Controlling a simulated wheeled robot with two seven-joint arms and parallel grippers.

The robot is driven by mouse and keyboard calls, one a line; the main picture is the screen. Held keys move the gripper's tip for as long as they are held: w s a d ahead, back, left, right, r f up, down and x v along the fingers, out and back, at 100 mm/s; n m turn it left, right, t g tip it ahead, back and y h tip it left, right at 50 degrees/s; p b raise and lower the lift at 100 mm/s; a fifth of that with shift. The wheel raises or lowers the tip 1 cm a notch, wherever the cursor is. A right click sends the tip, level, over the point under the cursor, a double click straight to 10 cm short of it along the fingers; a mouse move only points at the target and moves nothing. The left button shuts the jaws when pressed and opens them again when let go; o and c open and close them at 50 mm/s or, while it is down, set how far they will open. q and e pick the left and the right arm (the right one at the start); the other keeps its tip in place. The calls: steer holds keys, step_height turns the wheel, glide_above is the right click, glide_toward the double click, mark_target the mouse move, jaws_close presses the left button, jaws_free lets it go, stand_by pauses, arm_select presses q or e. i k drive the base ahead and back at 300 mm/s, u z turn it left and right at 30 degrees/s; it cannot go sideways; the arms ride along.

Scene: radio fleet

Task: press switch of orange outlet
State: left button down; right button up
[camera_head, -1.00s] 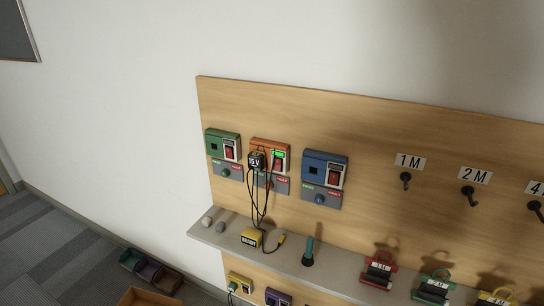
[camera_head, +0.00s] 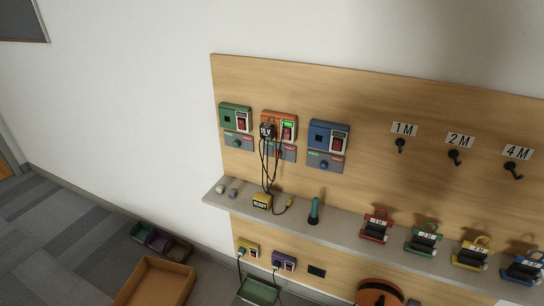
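The orange outlet (camera_head: 272,118) is on the wooden wall panel, between a green outlet (camera_head: 235,117) and a blue outlet (camera_head: 328,137). A black adapter marked with a V (camera_head: 267,131) is plugged into the orange outlet, and its black cable hangs down toward a yellow box labelled READY (camera_head: 262,202) on the shelf. The orange outlet's red switch (camera_head: 287,133) is at its right side, below a lit green indicator (camera_head: 288,124); part of the cable passes close to it. Neither of my grippers is in view.
A grey shelf (camera_head: 345,228) runs below the outlets, bearing a teal-handled tool (camera_head: 314,211) and several coloured labelled blocks such as the red one (camera_head: 376,226). Hooks (camera_head: 400,146) are at the right. An open brown box (camera_head: 158,283) stands on the floor.

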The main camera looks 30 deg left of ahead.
mark_target(287, 134)
steer(key=k, duration=0.15)
steer(key=u, duration=0.9)
steer(key=i, duration=0.7)
steer(key=z, duration=1.25)
